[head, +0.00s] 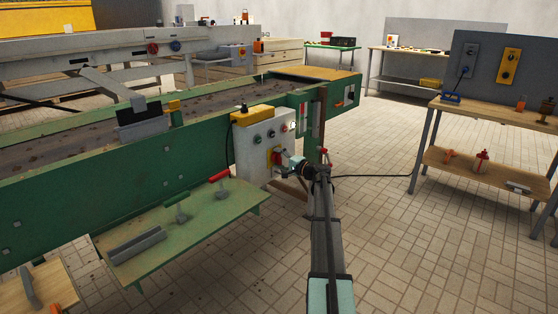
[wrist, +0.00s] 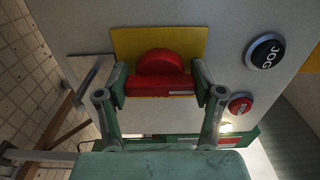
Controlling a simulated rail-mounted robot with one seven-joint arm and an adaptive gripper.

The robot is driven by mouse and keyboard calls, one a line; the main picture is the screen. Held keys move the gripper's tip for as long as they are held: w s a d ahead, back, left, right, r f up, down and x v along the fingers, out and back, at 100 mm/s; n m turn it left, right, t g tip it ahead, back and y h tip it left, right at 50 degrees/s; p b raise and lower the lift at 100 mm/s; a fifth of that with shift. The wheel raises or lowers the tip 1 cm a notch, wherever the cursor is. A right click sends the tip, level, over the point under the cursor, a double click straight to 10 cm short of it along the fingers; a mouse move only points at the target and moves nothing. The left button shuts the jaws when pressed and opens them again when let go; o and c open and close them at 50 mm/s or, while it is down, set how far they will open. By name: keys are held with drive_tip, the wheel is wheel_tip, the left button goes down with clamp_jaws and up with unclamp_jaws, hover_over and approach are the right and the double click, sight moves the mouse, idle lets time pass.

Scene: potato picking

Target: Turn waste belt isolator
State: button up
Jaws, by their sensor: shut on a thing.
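The isolator is a red rotary handle (wrist: 160,84) on a yellow plate (wrist: 128,42), fixed to a light grey control box (wrist: 218,22). In the head view the yellow plate (head: 276,157) shows on the front of the control box (head: 250,157), at the side of the green belt conveyor. My gripper (wrist: 161,90) is shut on the red handle, with one finger on each side of its grip bar. In the head view my gripper (head: 290,162) reaches the box from the right and partly hides the isolator.
A black JOG button (wrist: 265,52) and a red button (wrist: 240,104) sit right of the isolator. A grey bracket (wrist: 95,78) stands at its left. A green shelf (head: 180,235) with tools is below the conveyor. The tiled floor at right is open before a workbench (head: 500,112).

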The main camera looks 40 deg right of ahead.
drive_tip(key=o, duration=1.2)
drive_tip(key=shift+w, duration=0.1)
drive_tip(key=shift+c, duration=0.2)
drive_tip(key=shift+r+p, duration=0.1)
drive_tip(key=shift+p, duration=0.25)
